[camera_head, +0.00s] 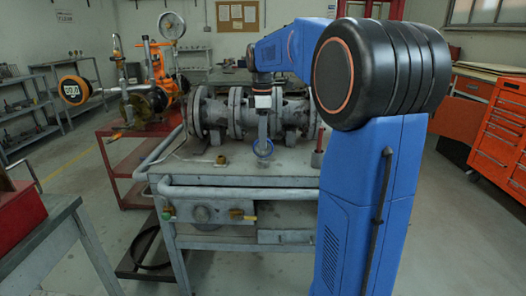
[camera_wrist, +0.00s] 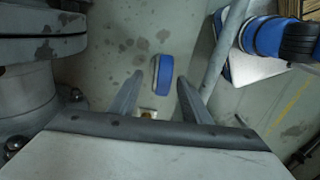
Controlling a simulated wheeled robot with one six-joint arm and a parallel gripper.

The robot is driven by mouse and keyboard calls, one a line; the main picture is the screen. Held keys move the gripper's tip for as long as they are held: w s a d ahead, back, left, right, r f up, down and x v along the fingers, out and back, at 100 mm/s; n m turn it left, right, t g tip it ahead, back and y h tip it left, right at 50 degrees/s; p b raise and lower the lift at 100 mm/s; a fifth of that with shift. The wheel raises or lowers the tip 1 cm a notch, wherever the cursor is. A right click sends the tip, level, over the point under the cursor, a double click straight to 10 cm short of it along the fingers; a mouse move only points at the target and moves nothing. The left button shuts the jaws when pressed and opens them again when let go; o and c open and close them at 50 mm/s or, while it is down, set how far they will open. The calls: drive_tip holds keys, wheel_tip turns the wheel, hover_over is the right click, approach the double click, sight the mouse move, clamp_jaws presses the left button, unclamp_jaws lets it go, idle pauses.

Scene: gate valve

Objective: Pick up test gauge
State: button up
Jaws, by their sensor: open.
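A small round gauge with a blue rim (camera_head: 263,148), which I take to be the test gauge, is at the grey workbench (camera_head: 290,178), below my gripper (camera_head: 263,128). In the wrist view the blue gauge (camera_wrist: 164,75) appears edge-on, between and just beyond the tips of my open fingers (camera_wrist: 160,77). It lies nearer the right finger in the picture. No contact with the fingers can be made out. Its dial face is not readable.
A flanged grey valve and pipe assembly (camera_head: 240,112) stands behind my gripper; its flange (camera_wrist: 45,35) fills the left of the wrist view. A brass fitting (camera_head: 221,160) lies on the bench. A red-topped post (camera_head: 318,146) is to the right. A rail (camera_head: 240,194) runs along the front.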

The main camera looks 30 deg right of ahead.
sight(263, 152)
drive_tip(key=shift+s+f, duration=0.1)
drive_tip(key=shift+f, duration=1.7)
clamp_jaws()
